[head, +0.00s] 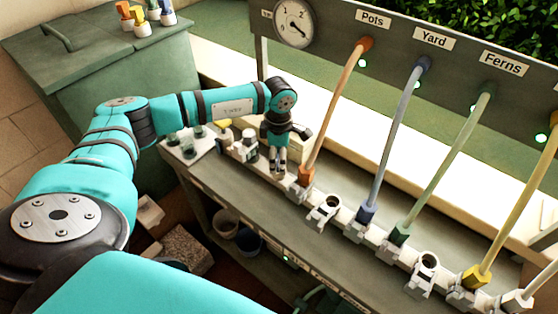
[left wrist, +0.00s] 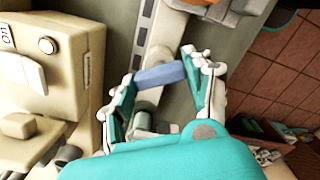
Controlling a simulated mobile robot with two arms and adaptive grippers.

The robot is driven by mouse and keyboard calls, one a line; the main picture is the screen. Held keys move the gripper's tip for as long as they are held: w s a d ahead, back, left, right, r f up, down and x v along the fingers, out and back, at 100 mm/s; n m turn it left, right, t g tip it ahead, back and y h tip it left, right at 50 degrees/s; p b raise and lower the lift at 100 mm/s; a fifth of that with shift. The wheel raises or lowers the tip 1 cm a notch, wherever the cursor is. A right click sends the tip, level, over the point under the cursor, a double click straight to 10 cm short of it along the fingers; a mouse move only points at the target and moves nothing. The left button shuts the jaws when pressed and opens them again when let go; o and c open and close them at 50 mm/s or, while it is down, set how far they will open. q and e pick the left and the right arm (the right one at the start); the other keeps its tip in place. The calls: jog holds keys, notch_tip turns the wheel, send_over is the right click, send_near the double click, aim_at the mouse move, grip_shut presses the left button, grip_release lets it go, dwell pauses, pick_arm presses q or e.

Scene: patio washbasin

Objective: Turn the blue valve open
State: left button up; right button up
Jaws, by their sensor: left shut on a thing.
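The blue valve's handle (left wrist: 160,76) shows as a short blue bar across the gap between my left fingers in the left wrist view. My left gripper (left wrist: 163,88) is shut on this handle, with one finger at each end. In the head view my left gripper (head: 279,168) points down at the pale manifold, just left of the orange hose end. The blue handle is hidden behind the gripper there. My right gripper is not in view.
Orange (head: 333,110), blue (head: 397,135), green (head: 445,165) and yellow (head: 510,205) hoses rise from the manifold to the labelled panel (head: 400,45), right of my gripper. A pressure gauge (head: 293,23) sits at the panel's left. Small pots (head: 140,27) stand on the green cabinet.

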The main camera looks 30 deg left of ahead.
pick_arm(q)
jog(key=n+b, duration=0.2)
jog(key=n, duration=0.3)
jog(key=shift+n, duration=0.3)
jog(key=n+b, duration=0.1)
jog(key=n, duration=0.4)
jog(key=shift+r+n, duration=0.1)
jog(key=shift+n, duration=0.2)
jog(key=shift+w, duration=0.1)
jog(key=o, duration=1.2)
notch_tip(320, 180, up, 12)
jog(key=shift+f, duration=0.1)
